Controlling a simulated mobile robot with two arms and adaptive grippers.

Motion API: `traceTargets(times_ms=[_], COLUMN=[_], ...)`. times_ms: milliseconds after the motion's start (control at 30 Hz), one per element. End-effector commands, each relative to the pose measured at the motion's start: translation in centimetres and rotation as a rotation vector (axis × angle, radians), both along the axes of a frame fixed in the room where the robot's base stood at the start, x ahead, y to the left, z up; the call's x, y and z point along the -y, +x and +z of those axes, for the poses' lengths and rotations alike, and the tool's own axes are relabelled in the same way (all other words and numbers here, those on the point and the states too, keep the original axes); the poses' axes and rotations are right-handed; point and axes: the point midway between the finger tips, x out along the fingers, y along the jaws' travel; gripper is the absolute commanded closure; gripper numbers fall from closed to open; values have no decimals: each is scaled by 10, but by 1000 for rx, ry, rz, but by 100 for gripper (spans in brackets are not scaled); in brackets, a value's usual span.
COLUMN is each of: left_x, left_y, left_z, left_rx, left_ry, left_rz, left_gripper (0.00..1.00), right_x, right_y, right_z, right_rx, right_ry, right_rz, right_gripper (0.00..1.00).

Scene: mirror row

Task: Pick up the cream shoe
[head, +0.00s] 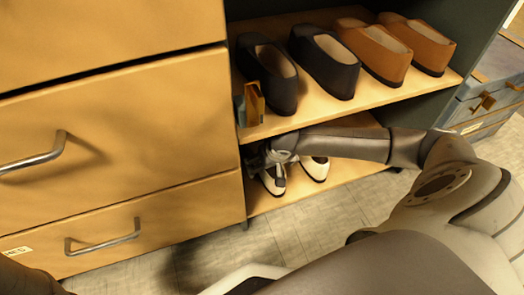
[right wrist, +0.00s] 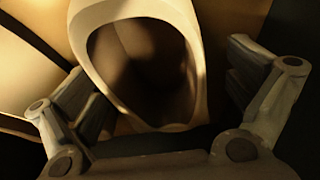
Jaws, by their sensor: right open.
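A pair of cream shoes stands on the lower shelf in the head view, a left one (head: 273,181) and a right one (head: 316,170). Both are partly hidden by my right arm. My right gripper (head: 266,158) is in the lower shelf space at the left shoe, its fingers hard to make out there. In the right wrist view a cream shoe (right wrist: 95,22) lies between the two open fingers of the gripper (right wrist: 168,95), its dark opening facing the camera. I cannot tell whether either finger touches it. My left gripper is not in view.
The upper shelf (head: 395,97) just above my right forearm holds black shoes (head: 327,62), brown shoes (head: 376,52) and small boxes (head: 251,103). A wooden drawer unit (head: 110,130) with metal handles borders the left. Blue-grey drawers (head: 480,105) stand at right.

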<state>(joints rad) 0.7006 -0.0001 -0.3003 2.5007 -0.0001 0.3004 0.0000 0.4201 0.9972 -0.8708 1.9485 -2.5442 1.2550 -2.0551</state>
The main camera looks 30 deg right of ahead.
Motion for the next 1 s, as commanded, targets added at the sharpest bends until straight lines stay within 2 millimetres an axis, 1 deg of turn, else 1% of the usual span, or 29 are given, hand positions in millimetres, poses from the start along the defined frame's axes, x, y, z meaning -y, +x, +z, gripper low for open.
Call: traceTargets(times_ms=[133,367,533,867,1000], left_x=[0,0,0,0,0], left_y=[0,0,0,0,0], left_z=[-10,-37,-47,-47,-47], left_rx=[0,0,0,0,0], left_ry=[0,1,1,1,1], left_rz=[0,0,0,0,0], left_gripper=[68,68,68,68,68], right_x=[2,11,12,12,12], right_y=[12,49,51,52,52], right_z=[-3,-5,-11,-10,-11], right_rx=[2,3,0,0,0], right_ry=[2,4,3,3,3], right_rz=[-2,-3,-1,-1,-1], right_gripper=[0,0,0,0,17])
